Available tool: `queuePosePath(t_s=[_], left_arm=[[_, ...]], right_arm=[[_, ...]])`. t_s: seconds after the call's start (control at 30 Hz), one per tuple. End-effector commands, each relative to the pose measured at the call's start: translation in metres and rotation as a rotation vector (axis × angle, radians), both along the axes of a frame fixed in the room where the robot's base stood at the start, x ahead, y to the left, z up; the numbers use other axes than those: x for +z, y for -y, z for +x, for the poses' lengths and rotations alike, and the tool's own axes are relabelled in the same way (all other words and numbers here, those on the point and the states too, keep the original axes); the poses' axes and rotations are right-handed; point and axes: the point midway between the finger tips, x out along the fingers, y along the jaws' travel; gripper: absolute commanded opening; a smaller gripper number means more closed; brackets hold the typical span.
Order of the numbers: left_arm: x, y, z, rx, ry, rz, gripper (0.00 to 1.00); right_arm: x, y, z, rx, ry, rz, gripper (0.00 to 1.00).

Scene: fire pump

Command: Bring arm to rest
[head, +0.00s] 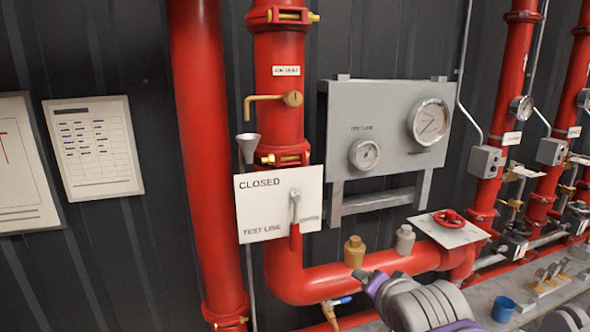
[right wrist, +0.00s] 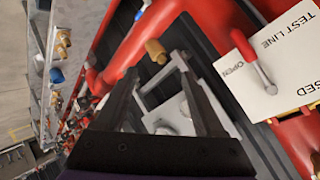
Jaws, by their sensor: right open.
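My right arm (head: 415,300), grey and purple, comes in at the bottom of the head view, in front of the lower red pipe. In the right wrist view my right gripper (right wrist: 158,68) has its two black fingers spread apart with nothing held between them. The red-handled test line lever (head: 295,238) hangs downward on a white plate (head: 262,215) marked CLOSED and TEST LINE. The lever (right wrist: 245,47) and plate (right wrist: 285,55) also show at the right of the right wrist view, clear of the fingers. My left gripper is not in view.
Thick red pipes (head: 205,150) run up the dark ribbed wall. A grey gauge panel (head: 390,90) stands right of the plate. A red handwheel (head: 449,218) and brass cap (head: 354,250) sit along the lower pipe. A blue cup (head: 503,309) stands at the lower right.

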Motion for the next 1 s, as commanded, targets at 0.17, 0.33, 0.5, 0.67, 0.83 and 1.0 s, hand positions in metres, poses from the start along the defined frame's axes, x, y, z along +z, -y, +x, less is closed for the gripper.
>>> queuePosePath(t_s=[0.17, 0.33, 0.5, 0.67, 0.83, 1.0], left_arm=[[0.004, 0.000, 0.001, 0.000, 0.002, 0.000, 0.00], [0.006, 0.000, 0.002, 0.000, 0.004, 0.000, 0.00], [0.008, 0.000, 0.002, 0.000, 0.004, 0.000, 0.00], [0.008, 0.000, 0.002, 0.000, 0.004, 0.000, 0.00], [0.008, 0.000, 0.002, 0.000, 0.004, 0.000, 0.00], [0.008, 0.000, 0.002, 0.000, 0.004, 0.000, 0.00]], right_arm=[[-0.119, 0.022, -0.073, 0.176, -0.204, -0.259, 0.71], [-0.210, 0.032, -0.144, 0.378, -0.359, -0.422, 0.71], [-0.262, 0.034, -0.191, 0.526, -0.441, -0.502, 0.71], [-0.275, 0.034, -0.204, 0.572, -0.463, -0.523, 0.71], [-0.275, 0.034, -0.204, 0.572, -0.463, -0.523, 0.71], [-0.275, 0.034, -0.204, 0.572, -0.463, -0.523, 0.71]])
